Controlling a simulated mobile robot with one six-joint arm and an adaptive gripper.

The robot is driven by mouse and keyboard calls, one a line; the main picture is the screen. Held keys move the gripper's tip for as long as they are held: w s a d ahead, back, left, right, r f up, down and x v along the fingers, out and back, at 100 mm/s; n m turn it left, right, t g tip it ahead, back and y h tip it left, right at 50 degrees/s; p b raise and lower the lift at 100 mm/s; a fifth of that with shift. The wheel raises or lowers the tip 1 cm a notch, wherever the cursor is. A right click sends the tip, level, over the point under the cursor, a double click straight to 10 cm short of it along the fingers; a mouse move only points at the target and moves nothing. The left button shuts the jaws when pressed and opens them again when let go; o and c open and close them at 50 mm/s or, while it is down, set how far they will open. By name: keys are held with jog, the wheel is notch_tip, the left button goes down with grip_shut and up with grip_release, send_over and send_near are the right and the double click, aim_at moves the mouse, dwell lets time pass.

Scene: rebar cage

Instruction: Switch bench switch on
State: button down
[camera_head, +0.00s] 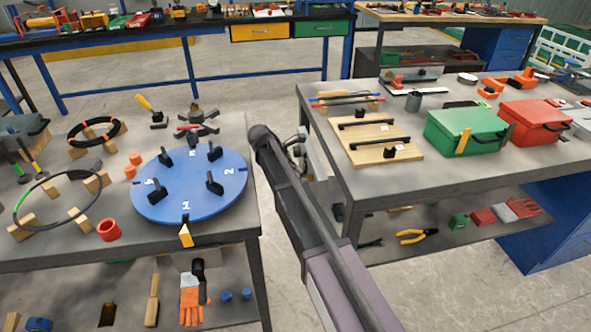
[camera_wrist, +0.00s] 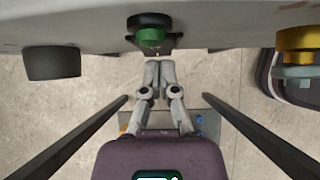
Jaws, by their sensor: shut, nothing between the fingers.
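In the wrist view, my gripper (camera_wrist: 159,68) is shut and empty, its two grey fingers together. Its tips are just below a round green part with a black collar (camera_wrist: 150,36) on the grey bench panel (camera_wrist: 225,12). A gap seems to show between them, but I cannot tell its depth. A dark round knob (camera_wrist: 52,63) is left of it and a gold-coloured knob (camera_wrist: 296,40) is right. I cannot tell which part is the bench switch, or whether it is on. In the head view, my arm hides most of the gripper by the right bench's left side.
The right bench (camera_head: 420,190) holds a green case (camera_head: 466,131), a red case (camera_head: 533,122) and a wooden board with black handles (camera_head: 380,143). The left bench (camera_head: 235,135) carries a blue numbered disc (camera_head: 190,186). Floor shows between the benches.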

jog(key=shift+w+d+f, duration=0.1)
jog(key=shift+d, duration=0.25)
jog(key=shift+r, duration=0.2)
jog(key=shift+r+p, duration=0.6)
jog(key=shift+p, duration=0.1)
jog(key=shift+r, duration=0.1)
